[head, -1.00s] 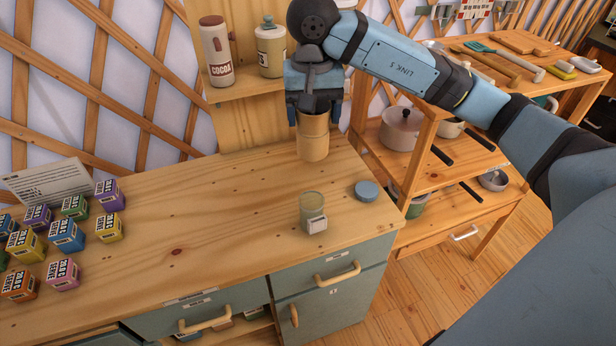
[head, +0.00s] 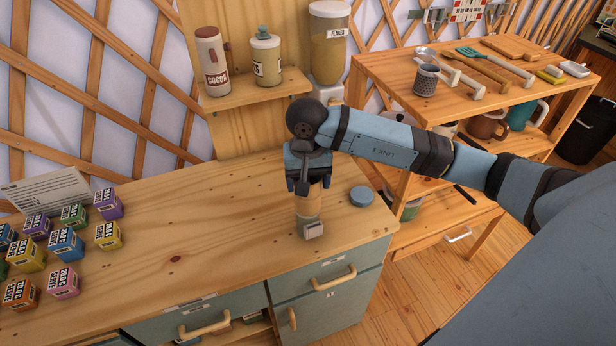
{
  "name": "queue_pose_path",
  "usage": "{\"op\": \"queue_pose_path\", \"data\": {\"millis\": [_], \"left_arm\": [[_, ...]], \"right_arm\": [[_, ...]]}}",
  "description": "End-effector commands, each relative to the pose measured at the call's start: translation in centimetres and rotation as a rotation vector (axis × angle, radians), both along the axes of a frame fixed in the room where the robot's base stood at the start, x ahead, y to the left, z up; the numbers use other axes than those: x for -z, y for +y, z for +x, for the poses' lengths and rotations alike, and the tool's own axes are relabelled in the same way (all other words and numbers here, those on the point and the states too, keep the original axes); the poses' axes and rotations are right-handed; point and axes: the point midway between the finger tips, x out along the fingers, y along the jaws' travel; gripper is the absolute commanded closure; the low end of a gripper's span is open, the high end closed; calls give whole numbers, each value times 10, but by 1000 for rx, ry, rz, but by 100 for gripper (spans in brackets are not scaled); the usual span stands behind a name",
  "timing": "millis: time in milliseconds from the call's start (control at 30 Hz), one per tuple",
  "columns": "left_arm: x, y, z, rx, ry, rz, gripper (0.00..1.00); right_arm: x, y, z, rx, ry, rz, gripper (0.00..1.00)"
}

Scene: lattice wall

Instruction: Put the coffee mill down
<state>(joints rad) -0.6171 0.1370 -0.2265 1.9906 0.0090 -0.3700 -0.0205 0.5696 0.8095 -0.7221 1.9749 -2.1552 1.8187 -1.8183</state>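My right gripper (head: 308,186) points down over the wooden counter (head: 180,215), its fingers on either side of a tan cylinder, the coffee mill (head: 309,200). Its upper part is hidden by the gripper. A round blue lid (head: 362,196) lies to the right of the jar. My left gripper is not in view.
Several coloured boxes (head: 66,243) and a white card (head: 45,190) are at the counter's left. The counter's middle is clear. A wooden rack (head: 400,75) stands at the right.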

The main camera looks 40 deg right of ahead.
Motion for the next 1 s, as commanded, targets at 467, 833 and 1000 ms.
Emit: {"op": "queue_pose_path", "data": {"millis": [467, 833, 1000], "left_arm": [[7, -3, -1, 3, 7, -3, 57], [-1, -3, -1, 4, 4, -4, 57], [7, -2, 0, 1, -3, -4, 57]], "right_arm": [[3, 0, 0, 0, -1, 0, 4], [-2, 0, 0, 0, 0, 0, 4], [-25, 0, 2, -1, -7, -2, 4]]}}
